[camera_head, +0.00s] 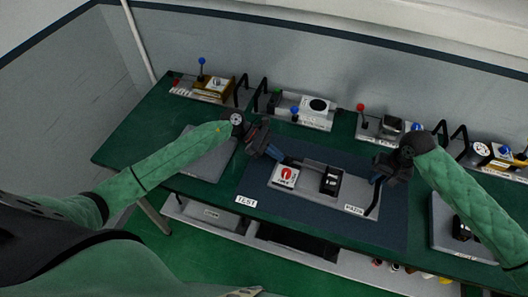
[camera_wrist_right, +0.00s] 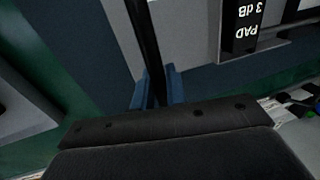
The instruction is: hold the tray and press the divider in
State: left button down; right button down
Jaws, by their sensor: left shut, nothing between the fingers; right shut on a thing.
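The grey tray (camera_head: 310,188) lies on a dark blue mat. It carries a white module with a red dial (camera_head: 286,177) at the left and a black block (camera_head: 330,180) right of its middle. In the right wrist view a black block (camera_wrist_right: 243,25) reads "3 dB PAD". I cannot tell which part is the divider or how deep anything sits. My right gripper (camera_head: 378,178) is shut on the tray's black right handle (camera_head: 373,202); its blue fingers (camera_wrist_right: 157,88) close around the bar. My left gripper (camera_head: 275,154) is shut and empty, just behind the red-dial module.
A row of instruments stands along the back, including a yellow one (camera_head: 214,88) and a white one (camera_head: 318,110). Grey plates lie left (camera_head: 208,160) and right (camera_head: 463,232) of the mat (camera_head: 255,195). A "TEST" label (camera_head: 246,201) is at its front left. A shelf is below.

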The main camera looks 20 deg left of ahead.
pick_arm(q)
jog(key=shift+d, duration=0.6)
jog(key=shift+a, duration=0.1)
jog(key=shift+a+r, duration=0.6)
jog(key=shift+r, duration=0.15)
jog(key=shift+a+r, duration=0.55)
jog(key=shift+r, duration=0.2)
pick_arm(e)
jog(key=shift+f, duration=0.1)
pick_arm(q)
jog(key=v, duration=1.2)
pick_arm(e)
jog(key=c, duration=1.3)
grip_release()
